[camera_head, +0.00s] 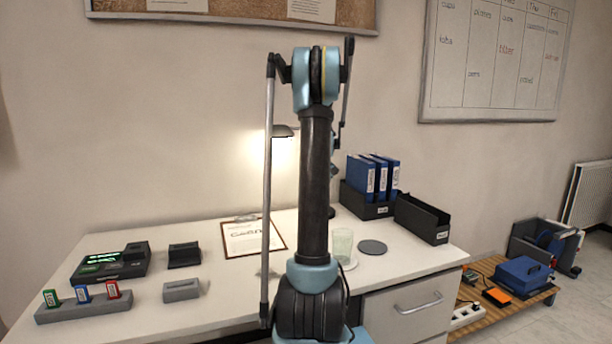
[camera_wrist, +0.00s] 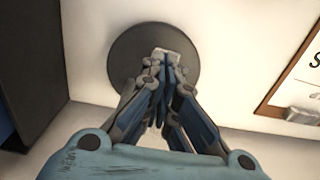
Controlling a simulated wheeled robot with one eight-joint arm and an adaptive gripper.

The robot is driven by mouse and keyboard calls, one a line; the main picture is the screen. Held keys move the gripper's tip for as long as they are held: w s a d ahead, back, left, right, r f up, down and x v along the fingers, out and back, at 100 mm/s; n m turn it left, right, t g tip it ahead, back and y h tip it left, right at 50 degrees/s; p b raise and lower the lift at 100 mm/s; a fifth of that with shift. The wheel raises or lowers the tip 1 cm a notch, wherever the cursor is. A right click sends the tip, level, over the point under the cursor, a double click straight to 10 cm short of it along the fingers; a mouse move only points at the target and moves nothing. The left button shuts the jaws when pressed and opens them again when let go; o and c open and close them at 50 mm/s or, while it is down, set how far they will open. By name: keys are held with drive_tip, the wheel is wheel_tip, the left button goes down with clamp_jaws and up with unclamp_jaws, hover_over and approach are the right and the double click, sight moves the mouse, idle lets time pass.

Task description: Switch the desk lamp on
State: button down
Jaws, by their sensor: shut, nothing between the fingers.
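The desk lamp's dark shade (camera_head: 283,131) shows behind my arm, with a bright warm glow on the wall below it, so the lamp is lit. My arm hides most of its stem and base in the head view. In the wrist view, the lamp's round dark base (camera_wrist: 125,50) lies below my gripper (camera_wrist: 165,62). My gripper is shut and empty, its fingertips over a small pale switch (camera_wrist: 172,51) on the base. The fingers partly cover the switch, and I cannot tell whether they touch it.
A clipboard (camera_head: 240,240), a glass (camera_head: 342,245) and a dark round coaster (camera_head: 373,247) lie around my arm on the white desk (camera_head: 215,311). Blue binders (camera_head: 361,177) stand at the back right, beside an open black tray (camera_head: 422,219).

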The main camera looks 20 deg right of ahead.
drive_tip(key=shift+r, duration=1.75)
